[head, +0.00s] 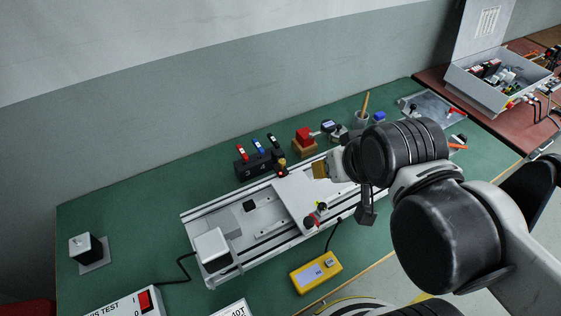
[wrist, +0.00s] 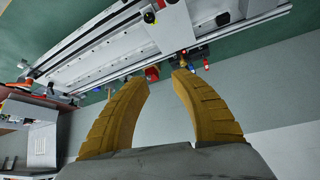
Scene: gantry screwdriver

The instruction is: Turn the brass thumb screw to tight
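A small brass-coloured knob, which looks like the thumb screw (head: 282,162), stands at the back edge of the white gantry plate (head: 290,190), in front of the black screwdriver holder. It seems to show small in the wrist view (wrist: 183,62), beyond the tip of the right-hand finger; its turn position is too small to tell. My gripper (head: 320,171) is to the right of the knob in the head view, apart from it. In the wrist view its two yellow fingers (wrist: 162,77) are spread, with nothing held between them.
The black holder (head: 258,163) with red, blue and black-handled tools stands behind the rail. A red block on a wooden stand (head: 304,143) is close behind my gripper. Coloured knobs (head: 318,210) sit at the plate's front. A yellow meter (head: 316,273) lies in front.

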